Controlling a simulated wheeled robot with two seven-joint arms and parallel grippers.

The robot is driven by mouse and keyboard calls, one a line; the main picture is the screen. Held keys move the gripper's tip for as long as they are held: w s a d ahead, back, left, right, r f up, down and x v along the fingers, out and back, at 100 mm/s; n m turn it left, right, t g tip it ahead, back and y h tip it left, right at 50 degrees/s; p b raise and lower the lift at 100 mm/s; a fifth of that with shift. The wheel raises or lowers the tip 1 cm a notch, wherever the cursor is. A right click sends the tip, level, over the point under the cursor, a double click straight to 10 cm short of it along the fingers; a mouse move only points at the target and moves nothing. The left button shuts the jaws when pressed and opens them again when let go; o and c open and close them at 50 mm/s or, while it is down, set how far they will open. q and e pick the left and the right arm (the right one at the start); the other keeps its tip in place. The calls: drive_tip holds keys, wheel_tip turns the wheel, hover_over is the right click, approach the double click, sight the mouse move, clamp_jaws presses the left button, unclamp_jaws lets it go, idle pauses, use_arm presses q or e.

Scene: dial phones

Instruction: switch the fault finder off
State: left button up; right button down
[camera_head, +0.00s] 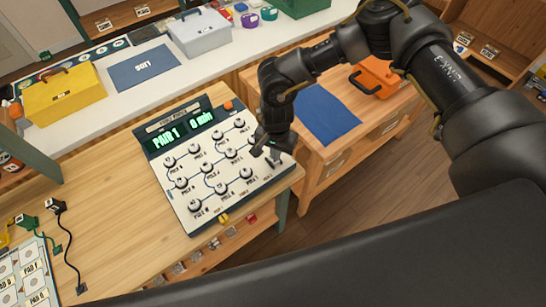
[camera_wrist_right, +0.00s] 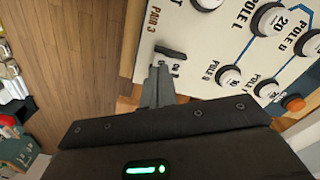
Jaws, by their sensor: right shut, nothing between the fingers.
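The fault finder (camera_head: 183,199) is a white panel with a lit green display (camera_head: 181,137) reading "PAIR 1" and "0 min". It carries several round pole knobs joined by printed lines. The panel (camera_wrist_right: 209,46) also shows in the right wrist view, with a small black switch lever (camera_wrist_right: 171,50) near its edge. My right gripper (camera_head: 267,147) is over the panel's right edge in the head view. In the right wrist view its fingertips (camera_wrist_right: 158,72) are together, empty, just beside the lever. I cannot tell whether they touch it. My left gripper is out of view.
The wooden table (camera_head: 105,170) is clear left of the panel. A blue cloth (camera_head: 327,112) and an orange case (camera_head: 374,76) lie on the bench beyond. Cables and a pad board (camera_head: 27,268) are at lower left.

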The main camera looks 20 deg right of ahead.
drive_tip(key=shift+f+b, duration=1)
drive_tip(key=shift+b, duration=0.1)
idle(0.6)
drive_tip(key=shift+r+p, duration=1.45)
drive_tip(key=shift+r, duration=2.1)
